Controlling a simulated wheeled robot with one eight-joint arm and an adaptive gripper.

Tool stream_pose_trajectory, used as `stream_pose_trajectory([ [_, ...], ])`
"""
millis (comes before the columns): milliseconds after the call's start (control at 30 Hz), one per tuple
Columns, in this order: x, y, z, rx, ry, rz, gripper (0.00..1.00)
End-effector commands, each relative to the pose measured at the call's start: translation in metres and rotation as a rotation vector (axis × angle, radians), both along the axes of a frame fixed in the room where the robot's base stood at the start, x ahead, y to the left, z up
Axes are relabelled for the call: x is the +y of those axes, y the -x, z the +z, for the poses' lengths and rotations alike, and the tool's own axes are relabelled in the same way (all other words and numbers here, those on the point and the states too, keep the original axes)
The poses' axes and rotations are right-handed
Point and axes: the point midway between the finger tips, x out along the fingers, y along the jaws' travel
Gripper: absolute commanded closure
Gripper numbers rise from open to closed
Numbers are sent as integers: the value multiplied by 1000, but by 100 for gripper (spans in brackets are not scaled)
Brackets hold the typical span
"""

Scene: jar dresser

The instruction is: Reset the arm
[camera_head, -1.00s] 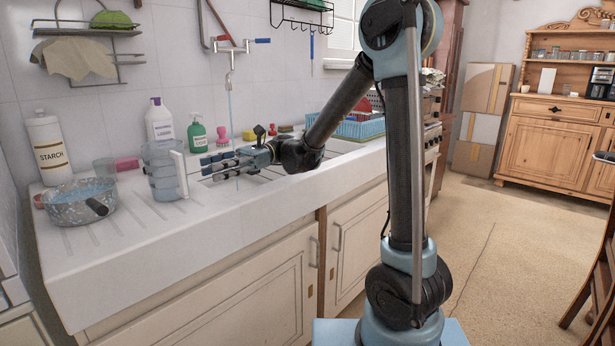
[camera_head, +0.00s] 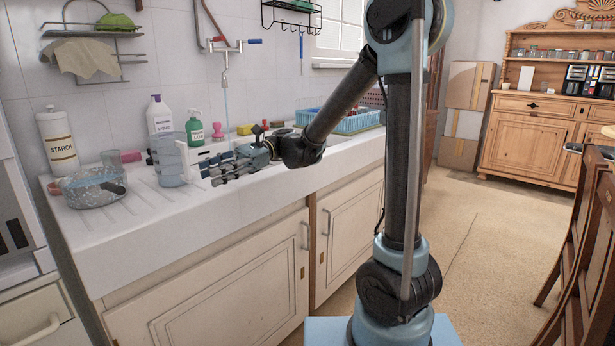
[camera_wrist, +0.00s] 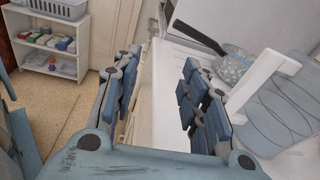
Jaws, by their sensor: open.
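My gripper (camera_head: 217,166) is open and empty. In the head view it reaches left from my arm over the front part of the white sink counter (camera_head: 130,225). Its fingers are close to a clear measuring jug (camera_head: 167,168) with a white handle. In the wrist view the two fingers (camera_wrist: 160,95) are spread wide, with the counter edge and cabinet front between them. The jug (camera_wrist: 280,115) is outside the right finger there. I cannot tell whether the finger touches the jug.
A speckled pan (camera_head: 92,188), a starch bottle (camera_head: 58,140), soap bottles (camera_head: 195,128) and a blue dish rack (camera_head: 350,121) stand on the counter. Wooden chairs (camera_head: 590,230) are at the right. The floor (camera_head: 480,240) between counter and dresser (camera_head: 530,140) is clear.

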Motion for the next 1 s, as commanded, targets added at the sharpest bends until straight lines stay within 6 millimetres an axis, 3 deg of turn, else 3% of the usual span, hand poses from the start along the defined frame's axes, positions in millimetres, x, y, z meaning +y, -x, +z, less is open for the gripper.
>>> stream_pose_trajectory([
  [167, -19, -1, -8, -108, 12, -46, 60],
  [367, -55, -3, -27, -307, 46, -105, 60],
  [667, -129, -4, -69, -664, 141, -140, 60],
  [1000, -224, 4, -122, -1037, 296, -59, 60],
])
